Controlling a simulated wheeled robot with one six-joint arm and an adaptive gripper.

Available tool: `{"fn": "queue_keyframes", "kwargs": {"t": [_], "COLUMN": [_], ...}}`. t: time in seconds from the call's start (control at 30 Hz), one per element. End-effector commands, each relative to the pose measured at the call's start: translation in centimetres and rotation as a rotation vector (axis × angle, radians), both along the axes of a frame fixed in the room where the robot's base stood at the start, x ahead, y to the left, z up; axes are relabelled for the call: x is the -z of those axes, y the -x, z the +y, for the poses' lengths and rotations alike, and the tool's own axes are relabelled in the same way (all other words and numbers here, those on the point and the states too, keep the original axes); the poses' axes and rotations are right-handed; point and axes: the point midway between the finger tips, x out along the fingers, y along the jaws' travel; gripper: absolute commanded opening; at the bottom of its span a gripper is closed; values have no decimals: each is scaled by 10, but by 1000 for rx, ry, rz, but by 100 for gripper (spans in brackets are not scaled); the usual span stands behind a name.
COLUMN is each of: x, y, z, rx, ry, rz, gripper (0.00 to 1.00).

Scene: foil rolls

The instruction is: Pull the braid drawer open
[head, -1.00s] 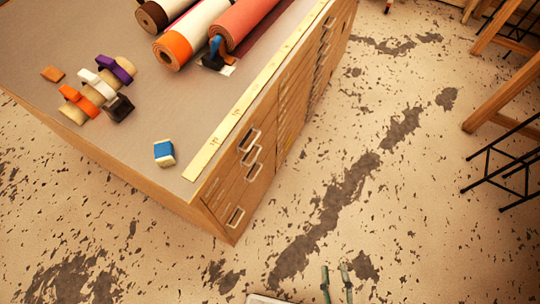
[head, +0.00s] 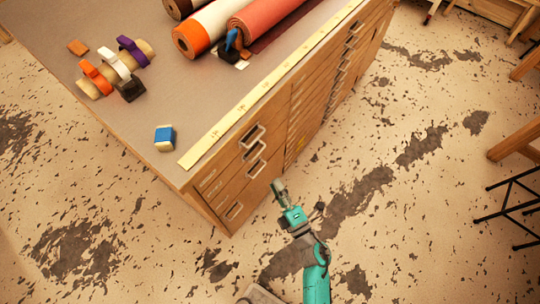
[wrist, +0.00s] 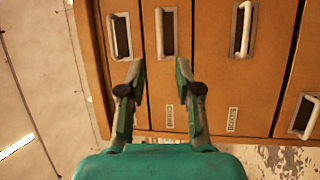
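A wooden cabinet holds a stack of drawers (head: 243,178) at its near front corner, with pale bar handles. All of these look closed. In the wrist view the drawer fronts appear turned sideways, with handles (wrist: 159,33) and small labels (wrist: 170,116) too small to read, so I cannot tell which is the braid drawer. My gripper (head: 279,187) is in front of the lower part of this stack. In the wrist view my gripper (wrist: 155,80) is open and empty, its two fingers either side of a narrow drawer front, below its handle in the picture. Contact is unclear.
On the cabinet top lie foil rolls (head: 205,32), a long ruler (head: 262,92), a blue block (head: 165,138) and a stand of coloured tapes (head: 115,68). Stools (head: 515,190) stand at the right. The floor before the drawers is clear.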

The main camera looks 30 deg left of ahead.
Motion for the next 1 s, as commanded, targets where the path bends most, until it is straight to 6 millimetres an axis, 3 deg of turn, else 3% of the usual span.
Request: {"fn": "queue_keyframes", "kwargs": {"t": [0.27,0.7,1.0], "x": [-3,-15,-18], "y": [-9,-42,-50], "z": [23,86,101], "rx": [-17,-15,-13], "ry": [8,8,9], "rz": [-17,-14,-15], "gripper": [34,34,34]}}
